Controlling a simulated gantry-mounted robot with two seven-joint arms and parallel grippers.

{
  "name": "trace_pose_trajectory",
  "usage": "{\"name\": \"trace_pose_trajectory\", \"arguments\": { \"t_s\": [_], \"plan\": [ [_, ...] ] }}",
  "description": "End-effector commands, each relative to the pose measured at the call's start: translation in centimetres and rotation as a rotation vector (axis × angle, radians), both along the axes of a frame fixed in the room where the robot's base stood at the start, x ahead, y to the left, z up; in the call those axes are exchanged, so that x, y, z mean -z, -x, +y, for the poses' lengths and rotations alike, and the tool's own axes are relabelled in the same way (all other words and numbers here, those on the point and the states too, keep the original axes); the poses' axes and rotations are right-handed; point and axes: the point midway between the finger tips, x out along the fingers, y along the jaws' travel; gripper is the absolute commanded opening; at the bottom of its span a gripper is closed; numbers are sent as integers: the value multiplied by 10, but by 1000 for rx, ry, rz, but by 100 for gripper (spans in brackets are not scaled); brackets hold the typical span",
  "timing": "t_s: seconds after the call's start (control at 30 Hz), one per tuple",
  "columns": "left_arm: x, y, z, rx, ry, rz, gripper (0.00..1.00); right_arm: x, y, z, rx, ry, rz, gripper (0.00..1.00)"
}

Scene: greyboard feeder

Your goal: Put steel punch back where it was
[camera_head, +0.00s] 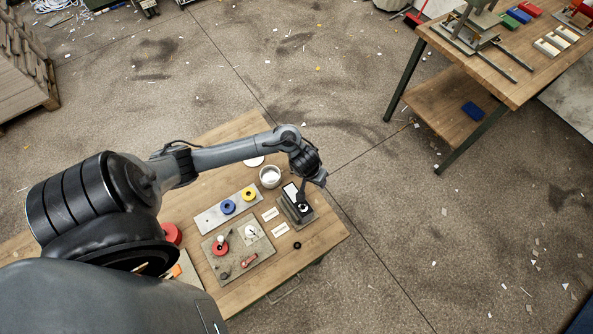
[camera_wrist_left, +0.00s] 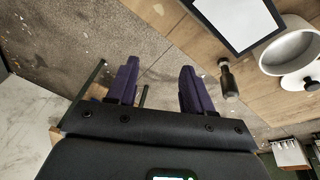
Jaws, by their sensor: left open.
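My left gripper (camera_head: 318,181) is above the right end of the wooden workbench, near a black device (camera_head: 298,208) with a pale panel. In the left wrist view its two purple fingers (camera_wrist_left: 157,88) are apart with nothing between them. A short dark cylinder with a paler metal neck (camera_wrist_left: 228,80), possibly the steel punch, shows just right of the right finger, apart from it. In the head view a small dark upright piece with a pale ring (camera_head: 303,205) is at the black device; I cannot tell whether it is the same thing. My right gripper is not in view.
A white bowl (camera_head: 270,177) stands behind the device. A grey board (camera_head: 212,218) carries a blue ring (camera_head: 228,206) and a yellow ring (camera_head: 249,194). A grey mat (camera_head: 262,247) holds small parts. White labels and a black ring (camera_head: 297,245) lie nearby. Another table (camera_head: 500,75) stands at upper right.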

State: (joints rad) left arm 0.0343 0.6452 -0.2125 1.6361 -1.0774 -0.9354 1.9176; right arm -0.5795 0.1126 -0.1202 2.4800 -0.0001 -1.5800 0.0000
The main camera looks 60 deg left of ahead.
Motion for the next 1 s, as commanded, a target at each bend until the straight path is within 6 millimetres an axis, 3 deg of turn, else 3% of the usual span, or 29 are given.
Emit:
{"name": "trace_pose_trajectory", "arguments": {
  "t_s": [0.03, 0.1, 0.2, 0.3, 0.5, 0.7, 1.0],
  "plan": [
    [-1, 6, -32, 93, -10, -42, 51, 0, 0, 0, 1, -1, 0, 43],
    [-11, 13, -63, 210, -51, -98, 51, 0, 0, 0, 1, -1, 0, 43],
    [-33, 28, -97, 343, -109, -149, 51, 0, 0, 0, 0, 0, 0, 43],
    [-59, 49, -117, 441, -158, -164, 51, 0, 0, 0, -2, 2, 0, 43],
    [-105, 97, -129, 573, -196, -122, 51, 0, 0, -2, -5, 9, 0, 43],
    [-132, 132, -127, 650, -180, -75, 51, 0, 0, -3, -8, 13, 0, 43],
    [-141, 144, -126, 684, -171, -60, 51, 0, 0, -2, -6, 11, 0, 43]
  ]
}}
